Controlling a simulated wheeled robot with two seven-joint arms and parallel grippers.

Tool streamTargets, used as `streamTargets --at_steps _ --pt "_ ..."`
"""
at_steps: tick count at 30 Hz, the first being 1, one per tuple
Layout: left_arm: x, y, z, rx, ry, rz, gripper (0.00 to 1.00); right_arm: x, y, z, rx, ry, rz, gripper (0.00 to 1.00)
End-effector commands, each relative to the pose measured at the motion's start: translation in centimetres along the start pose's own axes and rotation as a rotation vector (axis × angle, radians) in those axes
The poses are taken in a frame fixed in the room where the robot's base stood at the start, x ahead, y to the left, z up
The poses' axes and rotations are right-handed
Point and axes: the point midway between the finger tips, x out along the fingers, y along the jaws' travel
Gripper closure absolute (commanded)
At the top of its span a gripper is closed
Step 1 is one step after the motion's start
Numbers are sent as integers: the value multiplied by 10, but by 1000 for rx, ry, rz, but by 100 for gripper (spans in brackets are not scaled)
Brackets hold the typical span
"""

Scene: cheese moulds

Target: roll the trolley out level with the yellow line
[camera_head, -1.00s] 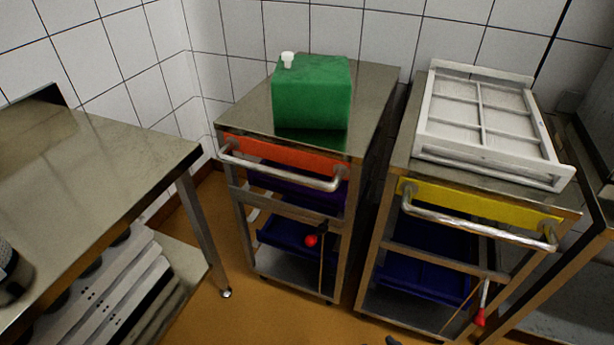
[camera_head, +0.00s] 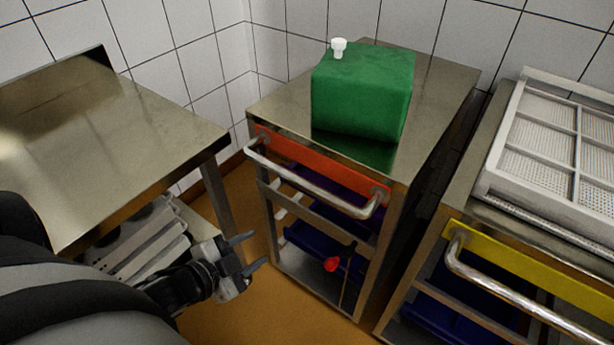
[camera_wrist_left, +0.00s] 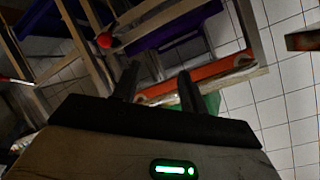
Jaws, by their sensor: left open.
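Two steel trolleys stand against the tiled wall. One trolley (camera_head: 268,113) has an orange-red front panel (camera_head: 320,165) and a bar handle (camera_head: 312,190); a red-knobbed lever (camera_head: 331,264) sits low on its front. The other trolley (camera_head: 452,203) has a yellow panel (camera_head: 535,262) and its own handle (camera_head: 520,308). My left gripper (camera_head: 252,250) is open and empty, left of the red-panel trolley and below its handle level, apart from it. In the left wrist view the open fingers (camera_wrist_left: 157,76) point towards the red panel (camera_wrist_left: 200,75) and red knob (camera_wrist_left: 104,40). No yellow floor line shows. My right gripper is out of view.
A green canister (camera_head: 362,92) with a white cap stands on the red-panel trolley. A white gridded frame (camera_head: 497,165) lies on the yellow-panel trolley. A steel table (camera_head: 110,150) stands at left, with grey slotted parts (camera_head: 140,245) beneath. Orange-brown floor (camera_head: 225,322) is open in front.

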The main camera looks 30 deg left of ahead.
Motion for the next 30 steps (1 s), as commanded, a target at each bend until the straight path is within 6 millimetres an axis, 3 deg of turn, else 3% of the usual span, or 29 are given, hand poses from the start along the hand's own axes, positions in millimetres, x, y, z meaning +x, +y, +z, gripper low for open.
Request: streamTargets --at_steps 1,3,6,9,14,30 --pt "-1 -26 12 182 60 -19 57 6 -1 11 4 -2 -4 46" --pt "-5 -60 8 413 160 -38 57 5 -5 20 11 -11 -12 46" --pt "-9 -91 -6 675 291 -46 57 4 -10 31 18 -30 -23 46" --pt "-12 -105 -19 834 383 -44 57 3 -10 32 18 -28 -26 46" --pt "-6 -110 -31 908 434 -45 57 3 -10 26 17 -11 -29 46" --pt "77 -99 -66 902 431 -49 57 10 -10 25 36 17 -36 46"
